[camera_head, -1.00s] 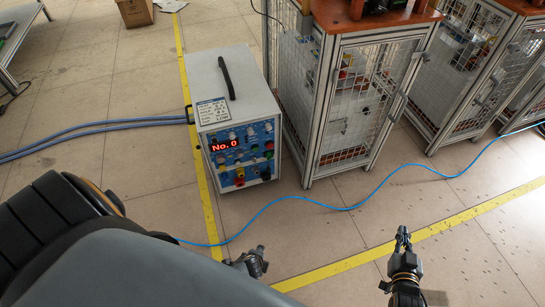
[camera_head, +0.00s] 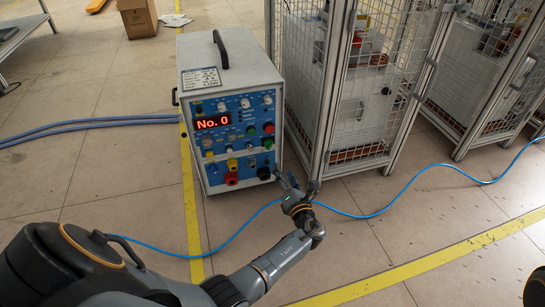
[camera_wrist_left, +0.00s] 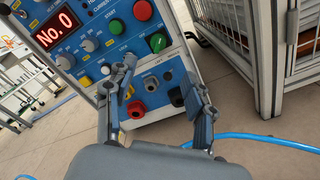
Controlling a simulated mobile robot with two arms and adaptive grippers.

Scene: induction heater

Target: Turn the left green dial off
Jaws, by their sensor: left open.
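The induction heater (camera_head: 228,65) is a white box with a blue control panel and a red "No. 0" display. My left gripper (camera_head: 285,180) is at the panel's lower right corner. In the left wrist view its fingers (camera_wrist_left: 160,78) are spread and empty, below the green controls. I cannot tell whether they touch the panel.
Red (camera_wrist_left: 136,109) and black (camera_wrist_left: 177,97) sockets are low on the panel. A mesh-sided cage (camera_head: 365,95) stands close to its right. A blue cable (camera_head: 430,168) crosses the floor. The front right floor is mostly clear.

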